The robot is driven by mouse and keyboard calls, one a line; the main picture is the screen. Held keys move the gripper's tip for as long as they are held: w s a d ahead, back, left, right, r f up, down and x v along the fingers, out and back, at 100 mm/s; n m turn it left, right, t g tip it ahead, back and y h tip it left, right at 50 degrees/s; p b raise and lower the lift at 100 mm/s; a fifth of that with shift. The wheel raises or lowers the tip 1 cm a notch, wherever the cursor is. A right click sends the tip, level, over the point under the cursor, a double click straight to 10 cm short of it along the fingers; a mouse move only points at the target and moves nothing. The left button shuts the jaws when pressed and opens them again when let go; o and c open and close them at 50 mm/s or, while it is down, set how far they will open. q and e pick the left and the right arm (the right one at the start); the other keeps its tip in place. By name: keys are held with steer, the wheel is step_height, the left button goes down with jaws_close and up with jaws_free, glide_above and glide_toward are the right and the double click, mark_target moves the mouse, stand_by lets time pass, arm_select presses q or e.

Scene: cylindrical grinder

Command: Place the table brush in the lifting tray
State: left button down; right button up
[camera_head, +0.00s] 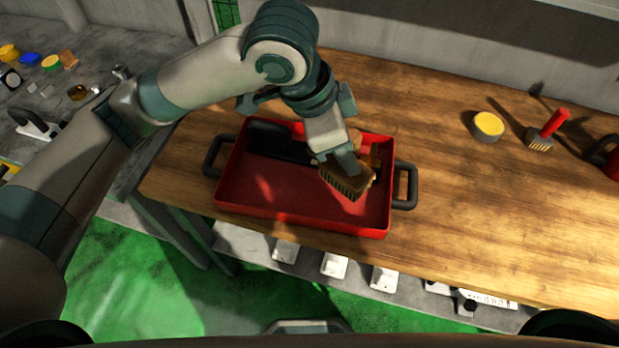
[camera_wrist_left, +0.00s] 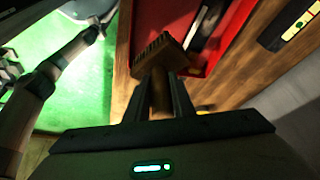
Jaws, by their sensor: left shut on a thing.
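The lifting tray (camera_head: 270,207) is a red, shallow tray with dark handles, standing on the wooden table. Part of the red tray (camera_wrist_left: 150,22) also shows in the left wrist view. My left gripper (camera_head: 342,158) is over the right part of the tray, shut on the table brush (camera_head: 348,187). The brush has a brown wooden body and dark bristles that point down in the head view. In the left wrist view the brush (camera_wrist_left: 158,58) sits between the fingers of the left gripper (camera_wrist_left: 158,92). I cannot tell whether the bristles touch the tray floor.
A dark object (camera_head: 280,143) lies along the tray's back. A round yellow-topped tin (camera_head: 487,126) and a red-handled brush (camera_head: 546,130) stand on the table (camera_head: 450,200) to the right. Small items lie on the grey bench (camera_head: 100,50) at left. The table right of the tray is mostly clear.

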mark_target(368, 180)
arm_select(q)
steer(key=shift+s+d+r+m+g, duration=0.15)
steer(key=shift+s+d+m+g, duration=0.15)
steer(key=shift+s+d+m, duration=0.8)
steer(key=shift+s+d, duration=0.35)
steer(key=shift+s, duration=0.05)
arm_select(e)
steer(key=shift+w+d+f, duration=0.1)
arm_select(q)
steer(key=shift+a, duration=0.15)
